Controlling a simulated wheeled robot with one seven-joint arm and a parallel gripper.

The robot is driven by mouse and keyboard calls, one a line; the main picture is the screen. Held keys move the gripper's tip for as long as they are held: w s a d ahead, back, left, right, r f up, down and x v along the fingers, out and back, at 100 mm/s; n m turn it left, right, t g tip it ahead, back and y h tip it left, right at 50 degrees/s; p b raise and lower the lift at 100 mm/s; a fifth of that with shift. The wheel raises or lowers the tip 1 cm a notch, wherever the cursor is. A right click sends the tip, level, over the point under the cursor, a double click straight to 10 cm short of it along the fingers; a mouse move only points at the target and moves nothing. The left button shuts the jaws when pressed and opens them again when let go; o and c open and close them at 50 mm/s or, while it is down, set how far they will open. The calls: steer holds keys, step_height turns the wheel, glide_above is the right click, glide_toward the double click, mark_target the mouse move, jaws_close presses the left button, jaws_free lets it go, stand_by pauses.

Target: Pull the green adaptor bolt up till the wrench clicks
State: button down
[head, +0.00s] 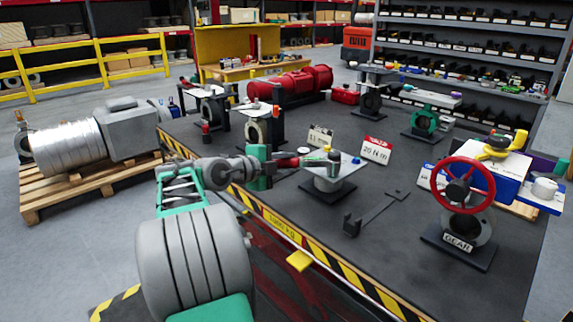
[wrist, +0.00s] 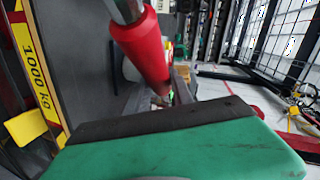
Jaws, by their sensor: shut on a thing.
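My gripper (head: 272,166) is at the near edge of the black table and is shut on the red handle of the wrench (head: 289,162). In the wrist view the red handle (wrist: 142,48) slants up, with a metal shaft at its upper end. In the head view the wrench reaches right to a grey flat-topped stand (head: 345,171). A small green piece that looks like the adaptor bolt (head: 334,156) is on that stand, at the wrench's far end. How the wrench sits on the bolt is too small to tell.
Two torque cards stand behind, one with a red band (head: 376,150). A dark flat bar (head: 375,212) lies on the table in front of the stand. A red handwheel on a gear valve (head: 463,186) stands at the right. Other valve stands are at the back.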

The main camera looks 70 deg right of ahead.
steer(key=shift+r, duration=0.1)
steer(key=shift+w+d+r+m+g+y+p, duration=0.1)
steer(key=shift+w+d+m+g+y+p, duration=0.15)
steer(key=shift+d+m+g+p, duration=0.2)
steer(key=shift+w+d+r+m+g+y+p, duration=0.1)
steer(key=shift+w+d+m+g+y+p, duration=0.2)
steer(key=shift+d+g+p, duration=0.25)
steer(key=shift+d+f+m, duration=0.1)
steer(key=shift+m, duration=0.15)
steer(key=shift+f, duration=0.1)
steer(key=shift+w+d+m+g+y+p, duration=0.1)
steer(key=shift+d+m+g+y+p, duration=0.25)
steer(key=shift+p, duration=0.65)
steer(key=shift+w+d+r+m+g+y+p, duration=0.15)
steer(key=shift+d+m+g+p, duration=0.3)
steer(key=shift+p, duration=0.6)
steer(key=shift+w+d+r+m+g+y+p, duration=0.1)
steer(key=shift+d+m+g+y+p, duration=0.25)
steer(key=shift+p, duration=0.7)
steer(key=shift+d+f+g+p, duration=0.15)
steer(key=shift+g+p, duration=0.1)
steer(key=shift+p, duration=0.05)
steer(key=shift+f, duration=0.15)
steer(key=shift+n+b, duration=0.25)
steer(key=shift+b, duration=0.9)
